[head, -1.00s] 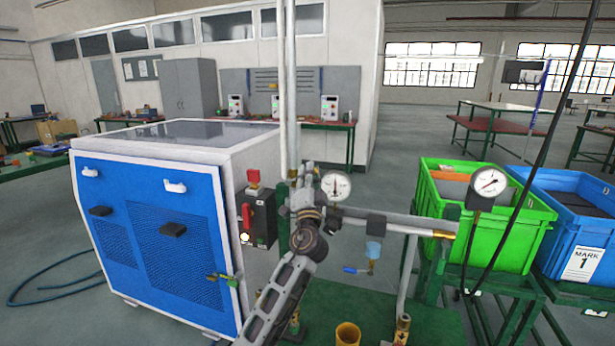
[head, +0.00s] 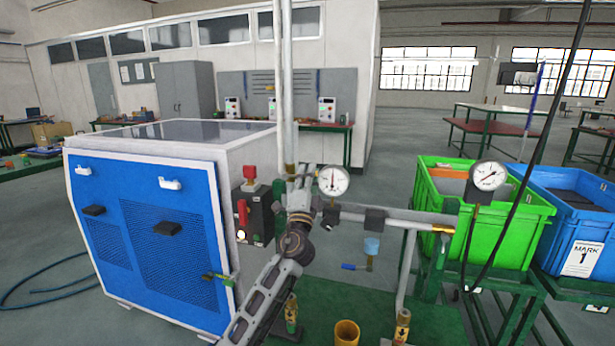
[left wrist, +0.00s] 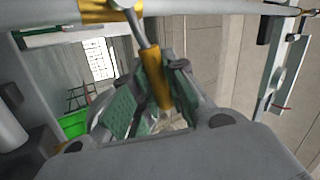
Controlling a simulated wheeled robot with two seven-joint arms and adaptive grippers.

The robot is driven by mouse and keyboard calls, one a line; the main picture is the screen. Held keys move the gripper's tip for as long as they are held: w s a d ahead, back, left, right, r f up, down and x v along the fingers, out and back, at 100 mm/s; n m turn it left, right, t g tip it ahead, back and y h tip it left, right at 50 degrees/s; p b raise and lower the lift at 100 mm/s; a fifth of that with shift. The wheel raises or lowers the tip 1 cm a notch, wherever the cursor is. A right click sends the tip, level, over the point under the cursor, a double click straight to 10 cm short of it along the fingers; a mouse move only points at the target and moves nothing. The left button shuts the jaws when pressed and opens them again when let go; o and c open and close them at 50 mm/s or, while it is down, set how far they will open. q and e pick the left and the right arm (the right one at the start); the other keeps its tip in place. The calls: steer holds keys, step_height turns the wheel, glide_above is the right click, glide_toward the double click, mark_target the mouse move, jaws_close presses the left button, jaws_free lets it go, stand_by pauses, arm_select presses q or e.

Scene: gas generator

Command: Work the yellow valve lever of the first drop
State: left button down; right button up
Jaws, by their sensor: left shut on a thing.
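The yellow valve lever (left wrist: 156,78) shows in the left wrist view as a yellow handle on a grey stem, hanging below a pipe with a yellow band. It lies between the two green-padded fingers of my left gripper (left wrist: 152,100), which is shut on it. In the head view my left gripper (head: 301,183) is at the vertical pipe (head: 286,85), just left of a round white gauge (head: 333,181). The lever is hidden there behind the gripper. My right gripper is in neither view.
A blue and white generator cabinet (head: 160,240) stands on the left, with a black box with red switch (head: 250,210). A horizontal pipe (head: 400,224) runs right to a second gauge (head: 488,176). A blue-levered valve (head: 355,267) hangs below it. Green (head: 510,220) and blue (head: 590,215) crates stand right.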

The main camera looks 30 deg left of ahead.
arm_select(q)
steer(key=shift+w+d+f+m+t+h+b, duration=0.15)
steer(key=shift+f+m+t+h+b, duration=0.3)
steer(key=shift+m+h, duration=0.7)
steer(key=shift+s+d+f+m+t+h+b, duration=0.15)
steer(key=shift+f+m+h+b, duration=0.45)
steer(key=shift+m, duration=0.95)
steer(key=c, duration=1.4)
jaws_free()
steer(key=shift+a, duration=0.1)
steer(key=shift+r, duration=0.15)
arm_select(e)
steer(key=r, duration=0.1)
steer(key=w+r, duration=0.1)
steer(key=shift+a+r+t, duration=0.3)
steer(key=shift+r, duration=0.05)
arm_select(q)
steer(key=shift+r+n+p, duration=0.1)
steer(key=shift+n+p, duration=0.2)
steer(key=shift+n, duration=0.1)
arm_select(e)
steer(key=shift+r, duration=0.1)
